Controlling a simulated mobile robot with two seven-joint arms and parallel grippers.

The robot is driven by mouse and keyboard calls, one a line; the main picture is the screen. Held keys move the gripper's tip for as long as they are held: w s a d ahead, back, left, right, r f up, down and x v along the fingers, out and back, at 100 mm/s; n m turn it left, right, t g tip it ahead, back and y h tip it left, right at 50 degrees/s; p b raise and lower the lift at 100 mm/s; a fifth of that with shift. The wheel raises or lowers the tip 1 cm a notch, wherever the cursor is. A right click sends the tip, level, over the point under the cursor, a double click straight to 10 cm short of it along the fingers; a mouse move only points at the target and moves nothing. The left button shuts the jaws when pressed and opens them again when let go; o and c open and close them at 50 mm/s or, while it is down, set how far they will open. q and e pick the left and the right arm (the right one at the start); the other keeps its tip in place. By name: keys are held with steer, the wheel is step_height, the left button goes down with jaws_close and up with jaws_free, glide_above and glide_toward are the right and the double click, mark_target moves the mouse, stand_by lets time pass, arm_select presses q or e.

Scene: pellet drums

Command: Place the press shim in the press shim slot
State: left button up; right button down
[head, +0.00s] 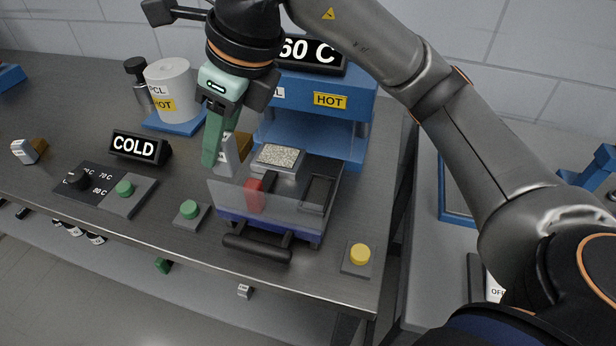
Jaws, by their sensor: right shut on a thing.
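My right gripper (211,162) points down just left of the press, its green fingers shut. The thing between them is largely hidden by the fingers; I take it for the press shim but cannot make out its shape. The blue press (365,110) stands at the back, with a grey speckled plate (279,157) on its bed. A dark rectangular recess (318,193) lies right of that plate; I cannot tell whether it is the press shim slot. A red piece (254,194) shows through the clear front guard (228,202). My left gripper is out of view.
A white labelled block (228,160) stands close beside the right fingers. A white PCL drum (168,84) and a COLD sign (139,147) stand left. Green buttons (189,209), a yellow button (360,254) and the black press handle (257,247) line the front edge.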

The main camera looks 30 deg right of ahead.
steer(key=s+d+f, duration=0.1)
steer(key=d+f, duration=0.1)
steer(key=d, duration=0.1)
steer(key=s+d+f, duration=0.1)
steer(key=d+f, duration=0.2)
steer(key=d, duration=0.1)
steer(key=s+d+f+b, duration=0.1)
steer(key=d+f, duration=0.2)
steer(key=d, duration=0.1)
steer(key=shift+d+f, duration=0.15)
steer(key=shift+d, duration=0.05)
steer(key=shift+d+f, duration=0.25)
steer(key=shift+f, duration=0.1)
steer(key=f, duration=0.3)
steer(key=shift+s+d, duration=0.1)
steer(key=shift+d, duration=0.1)
steer(key=shift+f, duration=0.15)
steer(key=shift+f+b, duration=0.25)
steer(key=shift+b, duration=0.2)
steer(key=c, duration=0.5)
jaws_free()
steer(key=shift+r, duration=0.1)
